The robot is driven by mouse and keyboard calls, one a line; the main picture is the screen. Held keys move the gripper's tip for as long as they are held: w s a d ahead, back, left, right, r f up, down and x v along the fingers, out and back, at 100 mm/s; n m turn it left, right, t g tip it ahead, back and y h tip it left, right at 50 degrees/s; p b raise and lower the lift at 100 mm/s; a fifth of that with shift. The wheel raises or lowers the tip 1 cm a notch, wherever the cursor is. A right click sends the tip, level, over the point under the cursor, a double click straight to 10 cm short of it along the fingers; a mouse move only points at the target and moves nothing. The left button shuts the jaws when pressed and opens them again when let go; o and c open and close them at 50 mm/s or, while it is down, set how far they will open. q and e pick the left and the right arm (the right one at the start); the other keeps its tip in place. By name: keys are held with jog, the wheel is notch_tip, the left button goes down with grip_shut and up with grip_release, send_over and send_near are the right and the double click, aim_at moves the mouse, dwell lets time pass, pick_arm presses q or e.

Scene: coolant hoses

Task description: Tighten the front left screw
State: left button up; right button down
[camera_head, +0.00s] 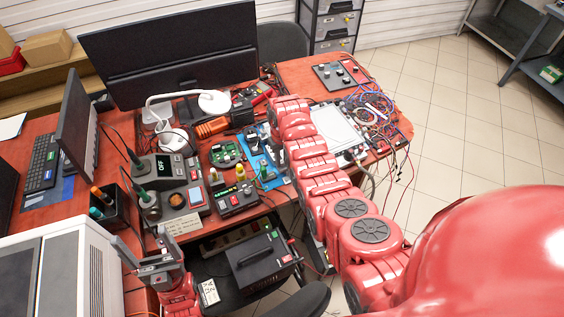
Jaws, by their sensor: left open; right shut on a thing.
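My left gripper (152,250) is at the lower left, in front of the bench. Its grey fingers are apart, with nothing seen between them. My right arm reaches from the lower right over the bench. Its red wrist covers most of my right gripper (272,122), which is at a blue board (254,150) with small parts on it. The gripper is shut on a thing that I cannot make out. I cannot pick out the front left screw in this view.
A soldering station (160,172), a lamp (213,102), a green circuit board (225,153) and a large monitor (172,50) crowd the bench. Tangled wires (372,112) lie at the right. A black box (262,262) stands below the bench edge. The tiled floor is clear at the right.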

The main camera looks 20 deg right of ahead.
jog(key=shift+m+b, duration=1)
jog(key=shift+m, duration=0.5)
jog(key=c, duration=0.7)
grip_release()
notch_tip(320, 180, up, 8)
jog(key=shift+w+r+p, duration=0.1)
jog(key=shift+r+p, duration=0.05)
jog(key=shift+p, duration=1.1)
notch_tip(320, 180, up, 9)
jog(key=p, duration=0.8)
send_over(282, 162)
